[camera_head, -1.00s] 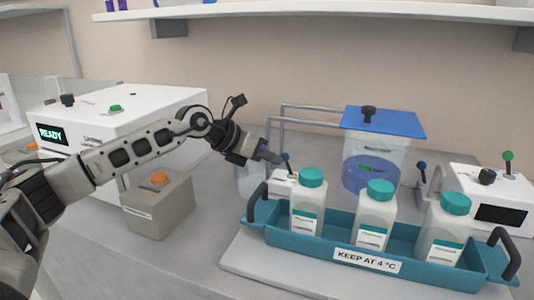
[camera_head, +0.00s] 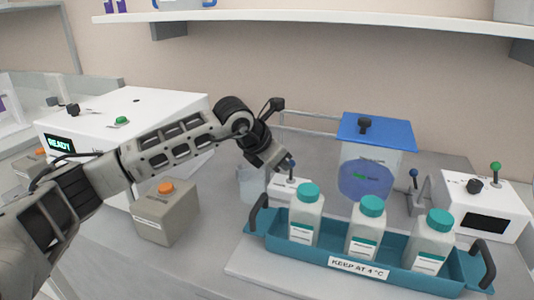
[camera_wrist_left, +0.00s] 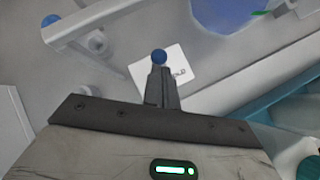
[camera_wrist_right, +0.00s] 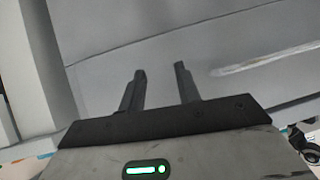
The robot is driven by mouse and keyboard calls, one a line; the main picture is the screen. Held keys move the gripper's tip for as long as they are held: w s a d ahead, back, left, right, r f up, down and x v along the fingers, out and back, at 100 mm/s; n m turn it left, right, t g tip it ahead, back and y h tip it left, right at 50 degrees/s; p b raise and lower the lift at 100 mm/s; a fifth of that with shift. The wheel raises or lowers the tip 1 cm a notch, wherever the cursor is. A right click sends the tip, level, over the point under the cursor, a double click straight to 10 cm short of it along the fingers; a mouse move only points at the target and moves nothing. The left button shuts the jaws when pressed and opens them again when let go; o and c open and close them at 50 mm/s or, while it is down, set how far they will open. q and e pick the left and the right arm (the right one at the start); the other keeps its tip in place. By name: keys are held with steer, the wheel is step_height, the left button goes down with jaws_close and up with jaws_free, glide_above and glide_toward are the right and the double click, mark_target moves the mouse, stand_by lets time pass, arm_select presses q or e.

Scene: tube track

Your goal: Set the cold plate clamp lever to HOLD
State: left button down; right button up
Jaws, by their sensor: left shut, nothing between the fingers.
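A small white block (camera_head: 282,191) carries a short lever with a blue ball knob (camera_head: 291,163), behind the left end of the teal tray. I cannot read its markings. My left gripper (camera_head: 284,166) is shut and empty, its tips right at this knob. In the left wrist view the blue knob (camera_wrist_left: 159,56) shows just beyond the closed fingers (camera_wrist_left: 161,75), over the white block (camera_wrist_left: 178,62); whether they touch I cannot tell. My right gripper (camera_wrist_right: 160,72) is open and empty, outside the head view.
The teal tray (camera_head: 273,240) holds white bottles with teal caps on a pale plate (camera_head: 245,262). A clear vessel with a blue lid (camera_head: 385,134) stands behind. A grey box with an orange button (camera_head: 165,215) is left. A white device (camera_head: 490,205) is right.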

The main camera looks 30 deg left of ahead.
arm_select(q)
steer(key=shift+w+d+y, duration=0.1)
steer(key=shift+d+y, duration=0.3)
steer(key=shift+d, duration=0.25)
steer(key=shift+a, duration=0.1)
steer(key=shift+r, duration=0.1)
steer(key=shift+r, duration=0.75)
